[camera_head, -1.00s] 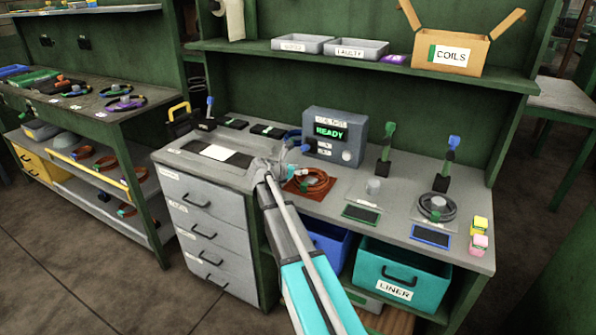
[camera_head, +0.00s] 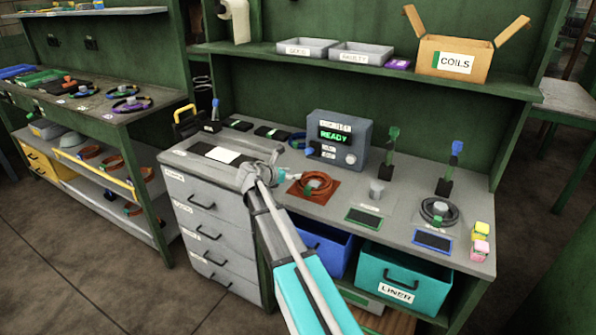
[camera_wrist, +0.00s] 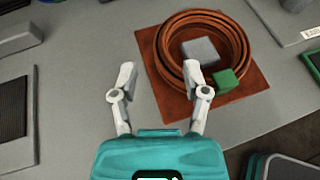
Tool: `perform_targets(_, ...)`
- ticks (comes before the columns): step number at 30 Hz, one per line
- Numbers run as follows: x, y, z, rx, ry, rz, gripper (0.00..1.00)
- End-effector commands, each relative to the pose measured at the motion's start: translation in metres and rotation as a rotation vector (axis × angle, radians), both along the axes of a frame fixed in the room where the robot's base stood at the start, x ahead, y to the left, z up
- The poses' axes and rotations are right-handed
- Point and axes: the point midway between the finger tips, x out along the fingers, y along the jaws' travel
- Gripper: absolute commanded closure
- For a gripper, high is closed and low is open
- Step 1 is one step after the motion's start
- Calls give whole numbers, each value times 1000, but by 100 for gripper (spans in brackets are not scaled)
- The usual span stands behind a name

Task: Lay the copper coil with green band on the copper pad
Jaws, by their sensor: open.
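The copper coil (camera_wrist: 163,57) with its green band (camera_wrist: 226,80) lies on the copper-coloured square pad (camera_wrist: 256,78) on the bench. A grey block (camera_wrist: 200,50) stands inside the coil's ring. In the head view the coil (camera_head: 316,184) rests on the same pad (camera_head: 324,200). My gripper (camera_wrist: 162,82) is open and empty in the wrist view. Its right fingertip shows close to the near side of the coil and the green band; its left fingertip is over bare bench. In the head view my gripper (camera_head: 276,168) is just left of the pad.
A grey box reading READY (camera_head: 338,138) stands behind the pad. To the right are a grey cylinder (camera_head: 376,188), a green-framed plate (camera_head: 363,218) and a black coil (camera_head: 440,210). A teal LINER bin (camera_head: 392,275) is below. Bare bench lies left of the pad.

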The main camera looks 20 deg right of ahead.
Motion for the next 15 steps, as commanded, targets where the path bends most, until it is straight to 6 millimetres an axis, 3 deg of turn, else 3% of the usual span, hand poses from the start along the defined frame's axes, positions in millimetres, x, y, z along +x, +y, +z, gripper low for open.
perform_targets(6, -12, 31, 16, -1, -1, 2, 40)
perform_targets(15, -19, 50, 23, -1, -1, 1, 40)
